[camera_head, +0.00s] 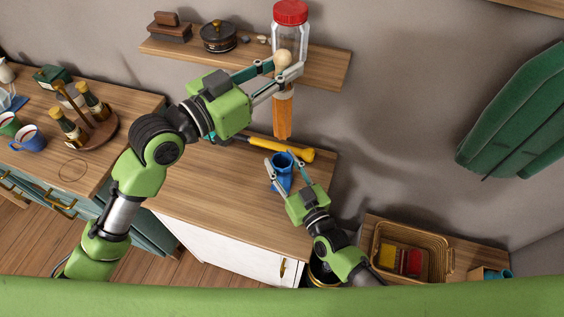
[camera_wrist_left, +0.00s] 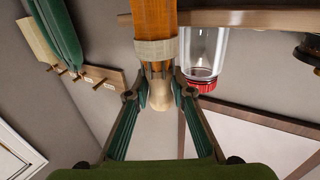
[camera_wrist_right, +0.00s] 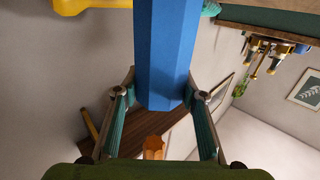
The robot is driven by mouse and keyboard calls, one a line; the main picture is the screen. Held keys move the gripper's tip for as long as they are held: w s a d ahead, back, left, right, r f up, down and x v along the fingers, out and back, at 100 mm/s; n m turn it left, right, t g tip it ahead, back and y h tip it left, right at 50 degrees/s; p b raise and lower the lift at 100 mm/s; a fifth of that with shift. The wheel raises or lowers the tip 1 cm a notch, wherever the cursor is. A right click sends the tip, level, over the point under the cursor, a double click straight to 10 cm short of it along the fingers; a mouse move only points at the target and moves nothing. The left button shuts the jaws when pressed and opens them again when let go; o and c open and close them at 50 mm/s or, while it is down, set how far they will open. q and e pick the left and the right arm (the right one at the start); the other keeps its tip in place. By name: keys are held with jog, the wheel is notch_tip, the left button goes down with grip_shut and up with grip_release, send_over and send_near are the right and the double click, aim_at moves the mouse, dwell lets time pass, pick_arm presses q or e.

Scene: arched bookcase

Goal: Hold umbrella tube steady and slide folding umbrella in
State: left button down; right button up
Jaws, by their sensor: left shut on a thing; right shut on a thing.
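My left gripper (camera_head: 284,73) is shut on the orange folding umbrella (camera_head: 283,115) by its pale wooden handle (camera_head: 283,57). The umbrella hangs upright above the counter, its lower end free. The left wrist view shows the fingers around the handle below a pale band, with the orange body (camera_wrist_left: 155,18) beyond. My right gripper (camera_head: 285,172) is shut on the blue umbrella tube (camera_head: 281,181), which stands at the counter. The right wrist view shows the tube (camera_wrist_right: 163,50) between the fingers and the umbrella's orange end (camera_wrist_right: 153,148) apart from it. The tube's inside is hidden there.
A yellow-and-black tool (camera_head: 288,150) lies on the counter (camera_head: 210,195) behind the tube. A red-lidded jar (camera_head: 290,35) stands on the wall shelf (camera_head: 325,70) behind the umbrella. A wicker basket (camera_head: 408,278) is at lower right. The counter's left part is clear.

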dwell(0.4)
pick_arm(q)
notch_tip(320, 180, down, 4)
jog(key=shift+r+n+t+y, duration=0.2)
jog(key=shift+n+t+y, duration=0.1)
jog(key=shift+t, duration=0.1)
send_over(275, 133)
jog(key=x, duration=0.2)
jog(key=shift+d+f, duration=0.1)
jog(key=shift+f, duration=2.85)
jog(key=shift+f, duration=0.1)
jog(key=shift+f, duration=0.3)
jog(key=shift+f, duration=2.8)
jog(key=shift+f, duration=0.3)
